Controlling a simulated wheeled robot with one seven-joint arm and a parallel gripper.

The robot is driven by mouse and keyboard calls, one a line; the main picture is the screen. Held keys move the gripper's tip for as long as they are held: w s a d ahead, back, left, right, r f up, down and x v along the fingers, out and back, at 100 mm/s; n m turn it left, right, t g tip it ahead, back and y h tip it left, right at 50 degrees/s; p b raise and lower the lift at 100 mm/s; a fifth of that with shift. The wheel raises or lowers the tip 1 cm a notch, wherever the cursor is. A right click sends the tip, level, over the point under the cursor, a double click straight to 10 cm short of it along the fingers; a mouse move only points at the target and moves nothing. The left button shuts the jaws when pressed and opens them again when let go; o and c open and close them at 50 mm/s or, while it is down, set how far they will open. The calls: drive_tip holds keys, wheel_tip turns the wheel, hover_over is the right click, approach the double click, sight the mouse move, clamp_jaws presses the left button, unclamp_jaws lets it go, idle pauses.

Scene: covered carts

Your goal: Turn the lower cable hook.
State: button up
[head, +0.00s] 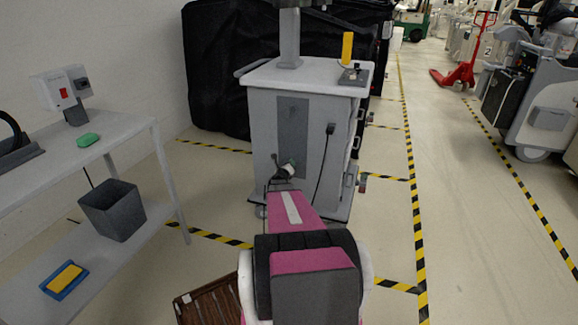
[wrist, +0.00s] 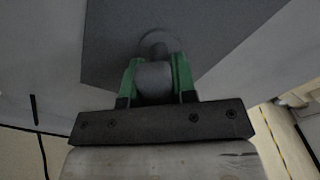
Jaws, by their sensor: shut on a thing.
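The lower cable hook (wrist: 154,80) is a grey rounded piece on the dark grey panel of the cart, seen in the wrist view. The green fingers of my gripper (wrist: 155,88) stand on either side of it and are shut on it. In the head view my gripper (head: 284,168) is against the lower part of the cart's front panel (head: 292,120). There the hook is mostly hidden by my gripper, and its exact angle cannot be told. A dark upper hook or plug (head: 330,128) with a hanging black cable sits higher, to the right.
The light grey cart (head: 262,135) has a pole and a yellow item (head: 347,47) on top. A shelf table (head: 125,130) stands left, with a grey bin (head: 112,210) on its lower shelf. A brown crate (head: 210,302) is low in front.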

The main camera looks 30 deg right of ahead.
drive_tip(key=m, duration=0.4)
drive_tip(key=shift+s+f+m, duration=0.1)
drive_tip(key=shift+m, duration=2)
drive_tip(key=o, duration=0.9)
drive_tip(key=v, duration=1.1)
